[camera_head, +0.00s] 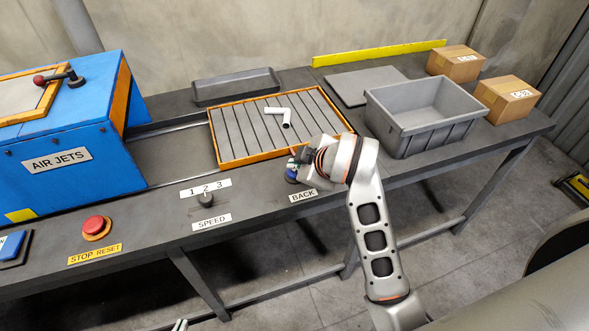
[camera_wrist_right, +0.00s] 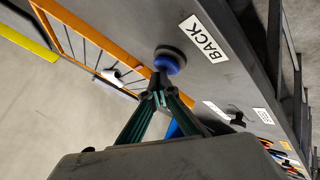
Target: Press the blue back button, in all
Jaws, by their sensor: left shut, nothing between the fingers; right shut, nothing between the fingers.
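The blue back button (camera_head: 291,175) sits on the table's front edge beside the white BACK label (camera_head: 303,196); part of it is hidden by my right gripper. In the right wrist view the blue button (camera_wrist_right: 167,65) is round, on a dark base, next to the BACK label (camera_wrist_right: 205,38). My right gripper (camera_wrist_right: 160,92) is shut and empty, its fingertips close to the button; I cannot tell if they touch it. In the head view the right gripper (camera_head: 297,157) is just above the button. A tip of my left gripper (camera_head: 180,325) shows at the bottom edge, away from the table.
Left of the button are the speed knob (camera_head: 205,198) and the red stop button (camera_head: 96,225). Behind it is an orange-framed slatted rack (camera_head: 214,138) with a white pipe piece (camera_head: 280,112). A grey bin (camera_head: 425,140) and boxes (camera_head: 507,98) stand right. The blue AIR JETS machine (camera_head: 110,150) stands left.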

